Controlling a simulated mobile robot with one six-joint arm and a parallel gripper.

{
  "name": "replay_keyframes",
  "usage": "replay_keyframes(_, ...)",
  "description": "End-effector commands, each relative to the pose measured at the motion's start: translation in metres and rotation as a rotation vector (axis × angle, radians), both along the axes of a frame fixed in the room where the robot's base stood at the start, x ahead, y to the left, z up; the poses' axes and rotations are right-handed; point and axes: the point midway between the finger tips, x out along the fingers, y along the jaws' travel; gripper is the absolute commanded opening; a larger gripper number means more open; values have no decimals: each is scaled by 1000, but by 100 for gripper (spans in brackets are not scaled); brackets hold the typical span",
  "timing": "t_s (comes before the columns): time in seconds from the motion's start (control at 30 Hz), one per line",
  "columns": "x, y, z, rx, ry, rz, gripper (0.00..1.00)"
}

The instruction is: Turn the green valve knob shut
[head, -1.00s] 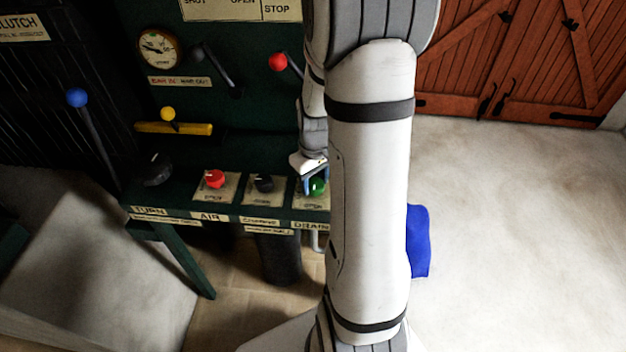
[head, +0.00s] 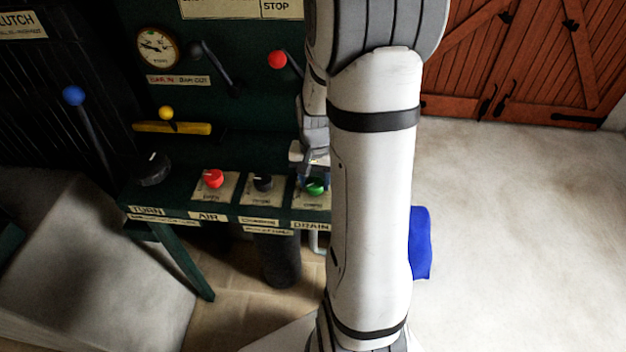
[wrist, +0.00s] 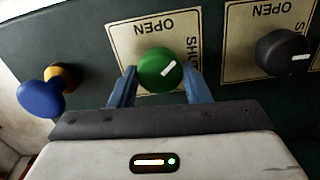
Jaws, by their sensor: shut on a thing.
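The green valve knob (wrist: 160,70) sits on a cream plate (wrist: 126,38) lettered OPEN and SHUT. Its white pointer line slants between the two words in the wrist view. My gripper (wrist: 160,88) is shut on the knob, with one blue finger on each side of it. In the head view the green knob (head: 315,187) shows above the DRAIN label, under my gripper (head: 314,180), partly covered by my arm.
A black knob (wrist: 283,52) on its own plate is beside the green one, and a red knob (head: 213,178) is further left. A blue knob (wrist: 42,97) is near the panel edge in the wrist view. Levers and a gauge (head: 157,47) are on the wall behind.

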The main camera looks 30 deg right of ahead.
Motion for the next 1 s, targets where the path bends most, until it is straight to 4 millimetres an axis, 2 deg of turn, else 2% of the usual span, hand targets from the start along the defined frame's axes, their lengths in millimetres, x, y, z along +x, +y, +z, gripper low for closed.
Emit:
replay_keyframes(0.5,0,2,-1,3,2,-465,20)
replay_keyframes(0.8,0,2,0,4,1,-639,20)
replay_keyframes(1.0,1,2,0,4,0,-695,20)
